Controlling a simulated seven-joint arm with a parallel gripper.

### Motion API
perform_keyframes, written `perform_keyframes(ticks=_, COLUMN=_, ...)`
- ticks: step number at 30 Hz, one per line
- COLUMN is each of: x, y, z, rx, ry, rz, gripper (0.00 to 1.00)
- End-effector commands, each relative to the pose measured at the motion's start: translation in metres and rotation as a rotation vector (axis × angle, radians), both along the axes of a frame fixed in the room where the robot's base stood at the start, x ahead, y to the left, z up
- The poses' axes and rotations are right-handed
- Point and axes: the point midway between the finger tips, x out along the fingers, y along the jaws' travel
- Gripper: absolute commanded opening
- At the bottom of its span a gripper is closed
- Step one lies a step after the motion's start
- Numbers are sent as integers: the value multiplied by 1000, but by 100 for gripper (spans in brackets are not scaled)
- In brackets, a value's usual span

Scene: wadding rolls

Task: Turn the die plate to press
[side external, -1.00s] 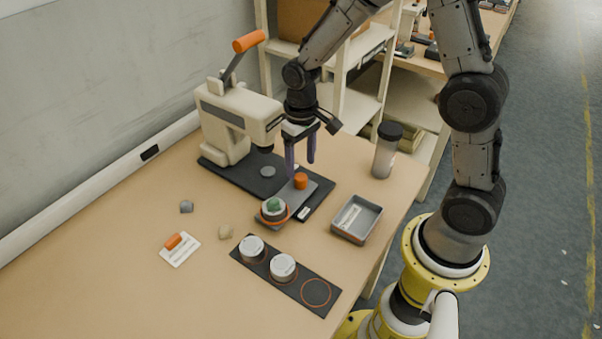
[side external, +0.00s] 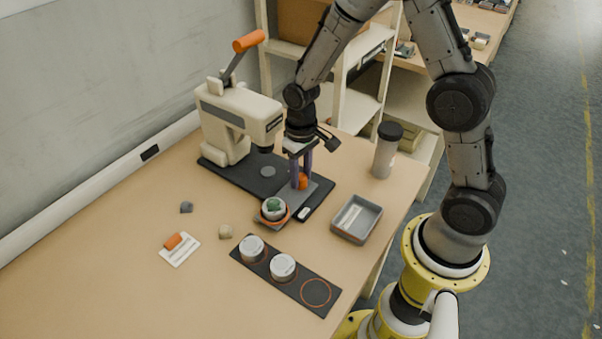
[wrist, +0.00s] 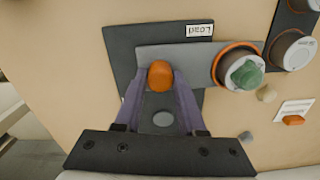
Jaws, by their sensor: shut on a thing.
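The die plate (wrist: 200,57) is a grey bar on the press's black base. An orange knob (wrist: 160,75) stands on it, and my gripper (side external: 301,183) is shut on this knob from above. At the plate's end, clear of the press head, an orange-ringed holder (wrist: 222,55) holds a pale cup with a green lump (wrist: 247,75) in it; the lump also shows in the side view (side external: 273,204). The cream press (side external: 228,122) has its orange-tipped lever (side external: 249,41) raised. A "LOAD" label (wrist: 199,31) lies on the base beside the plate. A round grey pad (side external: 267,172) sits under the press head.
A black strip (side external: 240,256) holds two lidded tins and one empty ringed spot. A grey tray (side external: 357,218) and a dark-lidded canister (side external: 386,150) stand to the right. A card (side external: 180,250) with an orange piece and small lumps (side external: 225,231) lie at left.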

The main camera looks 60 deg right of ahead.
Motion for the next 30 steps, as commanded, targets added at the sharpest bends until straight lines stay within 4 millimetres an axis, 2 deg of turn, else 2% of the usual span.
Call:
perform_keyframes(ticks=1, x=0, y=0, z=0, rx=0, ry=-1, rz=0, gripper=4)
perform_keyframes(ticks=2, x=0, y=0, z=0, rx=0, ry=-1, rz=0, gripper=0)
perform_keyframes(ticks=30, x=1, y=0, z=1, rx=0, ry=-2, rz=0, gripper=0)
